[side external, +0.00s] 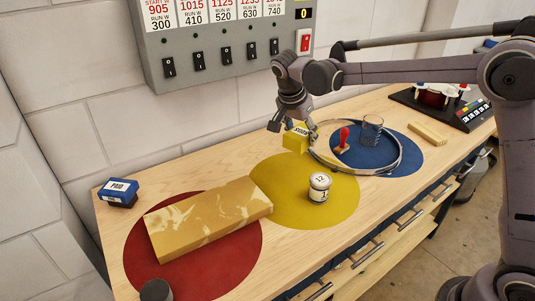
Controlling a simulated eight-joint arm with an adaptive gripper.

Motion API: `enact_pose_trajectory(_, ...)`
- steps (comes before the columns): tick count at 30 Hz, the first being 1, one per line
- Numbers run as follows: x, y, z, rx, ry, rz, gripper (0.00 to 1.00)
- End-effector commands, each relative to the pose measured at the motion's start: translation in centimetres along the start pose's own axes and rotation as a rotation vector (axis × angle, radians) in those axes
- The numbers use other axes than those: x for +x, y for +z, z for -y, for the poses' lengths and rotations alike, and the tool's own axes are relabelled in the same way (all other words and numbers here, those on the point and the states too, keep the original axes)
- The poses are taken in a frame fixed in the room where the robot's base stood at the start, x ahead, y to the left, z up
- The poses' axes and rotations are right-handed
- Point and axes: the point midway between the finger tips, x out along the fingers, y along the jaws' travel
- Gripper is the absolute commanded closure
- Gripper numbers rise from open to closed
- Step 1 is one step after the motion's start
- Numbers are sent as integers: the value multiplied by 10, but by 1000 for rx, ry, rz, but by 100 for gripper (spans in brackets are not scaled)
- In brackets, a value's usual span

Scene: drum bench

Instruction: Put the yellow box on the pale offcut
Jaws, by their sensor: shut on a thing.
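The yellow box (296,141), with a white label, is held in my gripper (294,129), whose fingers are shut on it from both sides. The box is near the back edge of the yellow disc, left of the metal hoop; it looks raised off the bench, though the gap is hard to judge. A small pale wooden block (428,133), which looks like the pale offcut, lies flat at the right, beyond the blue disc. Its top is bare. My gripper is well to the left of it.
A metal hoop (315,154) lies around a red stamp (343,139) and a glass (372,130) on the blue disc (411,158). A labelled can (319,187) stands on the yellow disc (270,199). A large marbled slab (208,218) covers much of the red disc (222,265).

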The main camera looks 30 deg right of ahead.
Motion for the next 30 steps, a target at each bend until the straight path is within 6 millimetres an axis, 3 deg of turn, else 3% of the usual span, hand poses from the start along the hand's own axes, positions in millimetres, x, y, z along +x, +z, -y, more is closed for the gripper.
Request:
enact_pose_trajectory(1, -12, 21, 10, -66, -27, 0, 84)
enact_pose_trajectory(6, -47, 80, 31, -255, -106, 0, 84)
enact_pose_trajectory(13, -78, 134, 42, -420, -175, -2, 84)
enact_pose_trajectory(20, -83, 162, 48, -465, -194, -3, 84)
enact_pose_trajectory(30, -70, 234, 70, -464, -193, -3, 84)
